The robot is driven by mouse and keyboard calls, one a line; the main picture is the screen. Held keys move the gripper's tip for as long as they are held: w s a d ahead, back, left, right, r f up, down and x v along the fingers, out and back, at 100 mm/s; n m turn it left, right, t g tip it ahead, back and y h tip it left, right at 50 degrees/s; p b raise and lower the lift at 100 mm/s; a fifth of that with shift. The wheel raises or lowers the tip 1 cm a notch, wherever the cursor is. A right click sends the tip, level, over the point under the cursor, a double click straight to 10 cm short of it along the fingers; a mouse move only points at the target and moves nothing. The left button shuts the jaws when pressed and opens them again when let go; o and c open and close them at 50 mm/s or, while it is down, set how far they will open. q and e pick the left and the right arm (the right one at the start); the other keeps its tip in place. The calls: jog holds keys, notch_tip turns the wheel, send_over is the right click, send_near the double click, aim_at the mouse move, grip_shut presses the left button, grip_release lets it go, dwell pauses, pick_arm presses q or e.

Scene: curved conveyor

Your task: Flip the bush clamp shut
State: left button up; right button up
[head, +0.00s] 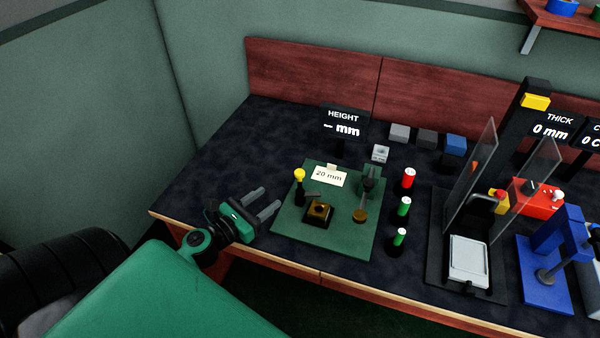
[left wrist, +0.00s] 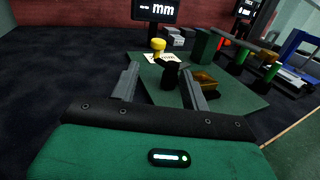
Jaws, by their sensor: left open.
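The bush clamp (head: 299,190) stands at the left of a green plate. It has a dark body and an upright lever with a yellow knob (head: 299,174); a short dark arm points right from it. Beside it, a brass bush (head: 320,209) sits in a dark square block. In the left wrist view the yellow knob (left wrist: 158,44) shows beyond the fingers, and the brass piece (left wrist: 206,80) is partly hidden by the right finger. My left gripper (head: 270,199) is open and empty, just left of the plate and apart from the clamp. My right gripper is not in view.
The green plate (head: 338,245) also bears a "20 mm" card (head: 330,177) and a dark gauge with a brass disc (head: 360,215). Red and green cylinders (head: 404,206) stand to its right, then clear panels and a blue press (head: 545,260).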

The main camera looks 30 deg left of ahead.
aim_at(296, 175)
pick_arm(q)
jog(key=shift+w+a+r, duration=0.1)
jog(key=shift+w+r, duration=0.05)
jog(key=shift+w, duration=0.4)
jog(key=w, duration=0.3)
jog(key=w+d+p, duration=0.1)
jog(key=w, duration=0.3)
jog(key=w+d+p, duration=0.1)
jog(key=w, duration=0.3)
jog(key=shift+w+d+p, duration=0.15)
jog(key=shift+w+p, duration=0.15)
jog(key=shift+w, duration=0.45)
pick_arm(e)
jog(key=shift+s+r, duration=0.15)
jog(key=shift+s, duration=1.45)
